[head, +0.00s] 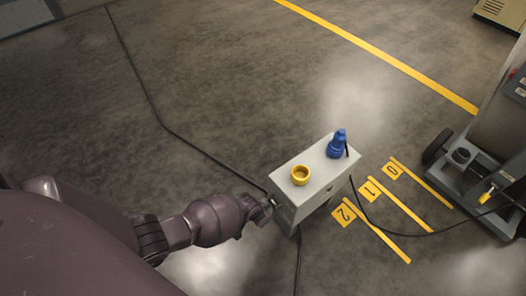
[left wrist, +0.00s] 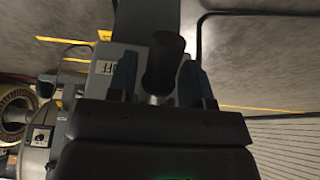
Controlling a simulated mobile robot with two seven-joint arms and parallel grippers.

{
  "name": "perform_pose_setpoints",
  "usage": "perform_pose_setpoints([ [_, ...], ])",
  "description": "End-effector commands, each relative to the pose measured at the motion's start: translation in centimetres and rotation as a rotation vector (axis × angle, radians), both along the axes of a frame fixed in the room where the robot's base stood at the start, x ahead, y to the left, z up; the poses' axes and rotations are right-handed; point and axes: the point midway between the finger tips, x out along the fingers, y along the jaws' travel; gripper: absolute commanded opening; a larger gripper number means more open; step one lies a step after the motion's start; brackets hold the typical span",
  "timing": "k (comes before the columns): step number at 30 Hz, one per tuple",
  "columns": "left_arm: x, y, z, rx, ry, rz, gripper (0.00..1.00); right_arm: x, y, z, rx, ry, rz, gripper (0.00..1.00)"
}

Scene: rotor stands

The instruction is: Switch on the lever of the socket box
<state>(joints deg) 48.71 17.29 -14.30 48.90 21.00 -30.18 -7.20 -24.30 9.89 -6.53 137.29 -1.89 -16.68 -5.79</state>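The grey socket box (head: 318,160) stands at the lower middle of the head view, with a yellow socket (head: 300,174) and a blue plug (head: 338,146) on top. My left gripper (head: 263,211) is at the box's left face; its fingers are hard to make out there. In the left wrist view, the black lever knob (left wrist: 163,62) stands between the two blue fingers of my left gripper (left wrist: 160,85). The fingers are spread, with a gap beside the knob. A partly hidden label (left wrist: 105,67) reading "FF" is left of the lever. My right gripper is not in view.
A black cable (head: 356,190) runs from the blue plug towards a wheeled machine (head: 490,150) at the right. Yellow floor strips numbered 0, 1 and 2 (head: 398,207) lie right of the box. Another cable (head: 160,118) crosses the floor. The upper left floor is mostly clear.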

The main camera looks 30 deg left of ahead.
Motion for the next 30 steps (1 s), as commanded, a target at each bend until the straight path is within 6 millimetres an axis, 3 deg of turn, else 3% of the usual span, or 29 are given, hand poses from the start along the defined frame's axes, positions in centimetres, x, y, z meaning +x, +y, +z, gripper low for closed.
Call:
perform_pose_setpoints([
  [1, 0.0, 0.0, 0.0, 0.0, 0.0, 0.0, 0.38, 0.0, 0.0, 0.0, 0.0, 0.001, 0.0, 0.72],
  [9, -0.1, 0.0, 0.0, 0.0, 0.001, 0.0, 0.0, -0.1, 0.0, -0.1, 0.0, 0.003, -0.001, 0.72],
  [20, 0.1, 0.0, 0.4, 0.012, 0.032, 0.0, 0.0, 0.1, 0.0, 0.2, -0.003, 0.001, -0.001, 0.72],
  [30, -0.1, 0.1, 1.6, 0.085, 0.228, 0.0, 0.0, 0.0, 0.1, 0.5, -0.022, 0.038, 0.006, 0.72],
])
